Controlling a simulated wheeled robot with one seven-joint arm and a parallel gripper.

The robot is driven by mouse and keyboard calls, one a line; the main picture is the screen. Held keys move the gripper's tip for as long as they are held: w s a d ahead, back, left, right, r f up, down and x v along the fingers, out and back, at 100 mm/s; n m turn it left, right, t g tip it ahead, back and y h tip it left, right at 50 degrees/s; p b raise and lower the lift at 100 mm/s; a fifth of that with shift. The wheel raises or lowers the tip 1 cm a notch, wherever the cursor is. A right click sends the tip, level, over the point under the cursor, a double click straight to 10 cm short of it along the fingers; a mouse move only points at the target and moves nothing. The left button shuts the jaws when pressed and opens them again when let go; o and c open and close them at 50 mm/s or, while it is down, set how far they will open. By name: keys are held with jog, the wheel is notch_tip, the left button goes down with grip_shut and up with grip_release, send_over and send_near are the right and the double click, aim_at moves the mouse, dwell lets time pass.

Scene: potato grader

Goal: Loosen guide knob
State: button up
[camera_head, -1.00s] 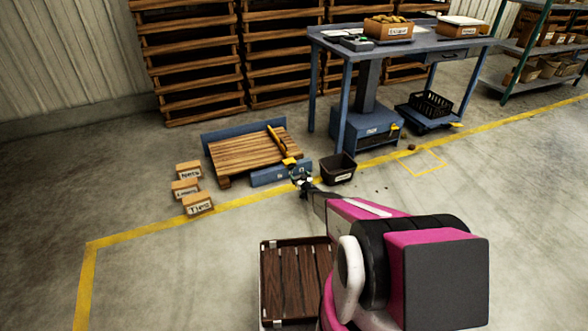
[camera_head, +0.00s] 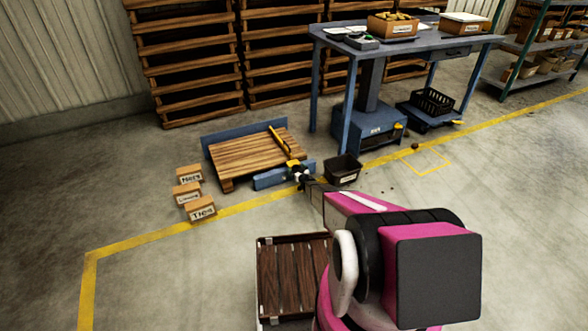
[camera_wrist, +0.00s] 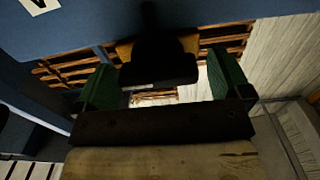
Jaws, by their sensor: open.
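A yellow guide bar (camera_head: 279,138) lies across a low slatted wooden deck with blue side rails. A small yellow block (camera_head: 293,164) sits by the near blue rail. My gripper (camera_head: 298,175) is right at this block, and the knob is too small to make out there. In the wrist view, a dark, wide-headed piece (camera_wrist: 158,70), apparently the guide knob, shows in front of a yellow part (camera_wrist: 150,48). The green fingers of my gripper (camera_wrist: 163,82) stand open on either side of it, with gaps. I cannot tell how deep it sits between them.
A black bin (camera_head: 342,171) stands just right of my gripper. Labelled boxes (camera_head: 187,193) sit to the left. A blue workbench (camera_head: 400,48) stands behind on the right. A slatted crate (camera_head: 281,240) lies near my base. Floor at front left is clear.

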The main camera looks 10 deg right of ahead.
jog(key=c, duration=0.9)
jog(key=shift+c, duration=0.2)
jog(key=shift+n, duration=0.4)
jog(key=n, duration=0.4)
jog(key=shift+a, duration=0.15)
jog(key=n, duration=0.4)
jog(key=shift+s+a+f, duration=0.1)
jog(key=shift+f, duration=0.05)
jog(key=n, duration=0.5)
jog(key=shift+a+f, duration=0.1)
jog(key=shift+f, duration=0.05)
jog(key=shift+f+n, duration=0.15)
jog(key=shift+n, duration=1.85)
jog(key=o, duration=0.9)
